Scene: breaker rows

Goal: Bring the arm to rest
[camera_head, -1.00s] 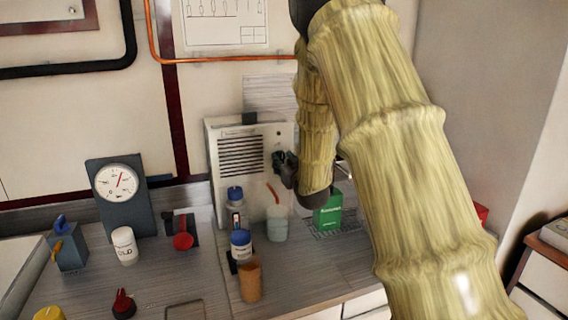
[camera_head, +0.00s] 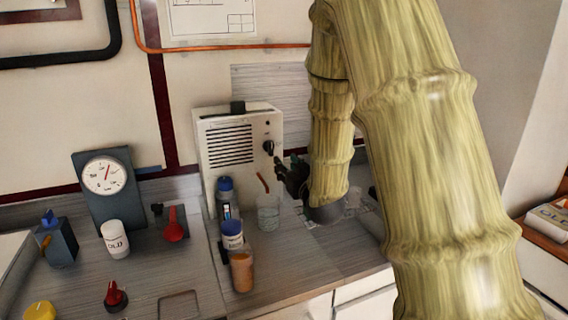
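My arm, with a bamboo-like surface, comes down from the top right of the head view. My gripper (camera_head: 283,172) is a dark shape at the arm's lower end, in front of the lower right of a white vented box (camera_head: 232,118). It is small, dark and partly covered by the arm, so I cannot tell whether its fingers are open or shut. No held object can be made out. A clear cup (camera_head: 268,216) with a reddish stick stands just below and left of the gripper.
Blue-capped bottles (camera_head: 233,238) and an orange-brown cup (camera_head: 242,272) stand left of the gripper. Farther left are a gauge (camera_head: 104,176), a white jar (camera_head: 115,240) and a red lever (camera_head: 174,230).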

